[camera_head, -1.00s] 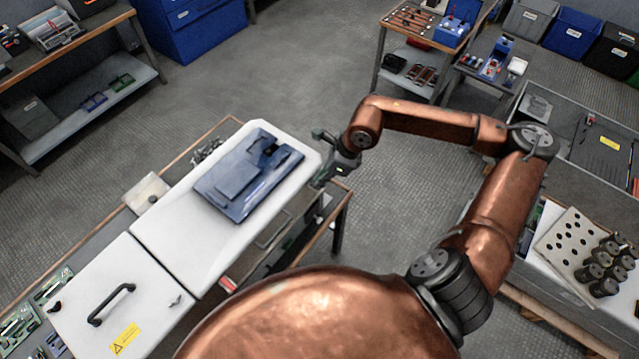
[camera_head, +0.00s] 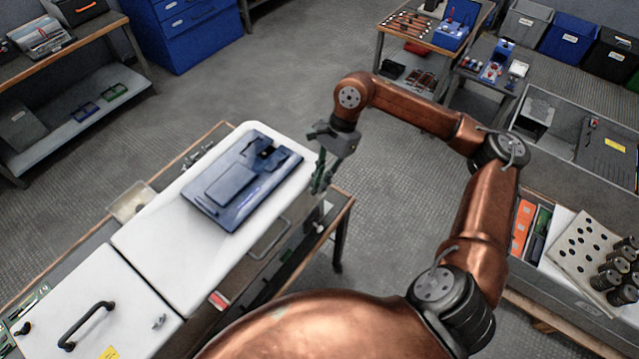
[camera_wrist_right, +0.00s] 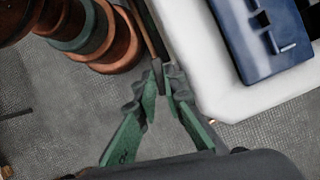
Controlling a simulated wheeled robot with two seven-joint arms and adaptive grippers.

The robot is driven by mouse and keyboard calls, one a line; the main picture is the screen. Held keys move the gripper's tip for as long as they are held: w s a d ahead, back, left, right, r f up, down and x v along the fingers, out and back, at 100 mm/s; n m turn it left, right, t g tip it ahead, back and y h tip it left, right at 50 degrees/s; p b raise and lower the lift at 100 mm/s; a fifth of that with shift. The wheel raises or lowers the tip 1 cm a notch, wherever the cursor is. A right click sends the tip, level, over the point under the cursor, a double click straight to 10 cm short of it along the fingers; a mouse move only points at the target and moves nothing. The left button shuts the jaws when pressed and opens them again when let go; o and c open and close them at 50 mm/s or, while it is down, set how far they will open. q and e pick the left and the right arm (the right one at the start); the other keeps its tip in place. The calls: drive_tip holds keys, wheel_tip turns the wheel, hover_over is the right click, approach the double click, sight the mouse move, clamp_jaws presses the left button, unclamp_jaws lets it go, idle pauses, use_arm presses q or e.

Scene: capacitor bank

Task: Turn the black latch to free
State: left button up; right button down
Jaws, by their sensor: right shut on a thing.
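My right gripper (camera_head: 321,172) is at the right end of the white cabinet (camera_head: 170,240), with its fingers pointing down beside the edge. In the right wrist view, its green fingers (camera_wrist_right: 159,82) converge at the tips around a small dark piece (camera_wrist_right: 157,70), apparently the black latch. The fingers cover most of it, so its turn angle cannot be told. A blue panel (camera_head: 242,180) lies on the cabinet's white top; its corner also shows in the right wrist view (camera_wrist_right: 262,50). My left gripper is out of view.
A white lid with a black handle (camera_head: 86,326) is at the lower left. A wood-edged bench (camera_head: 338,215) runs under the cabinet. Shelves and blue drawers (camera_head: 195,35) stand behind. A cart with a perforated plate (camera_head: 580,245) is at right. Open floor lies beyond the gripper.

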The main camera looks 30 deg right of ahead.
drive_tip(key=shift+w+n+g+b, duration=0.1)
drive_tip(key=shift+n+g+b, duration=0.2)
drive_tip(key=shift+n+b, duration=0.45)
drive_tip(key=shift+n, duration=0.25)
drive_tip(key=c, duration=2)
unclamp_jaws()
drive_tip(key=shift+v, duration=4)
drive_tip(key=shift+a, duration=0.15)
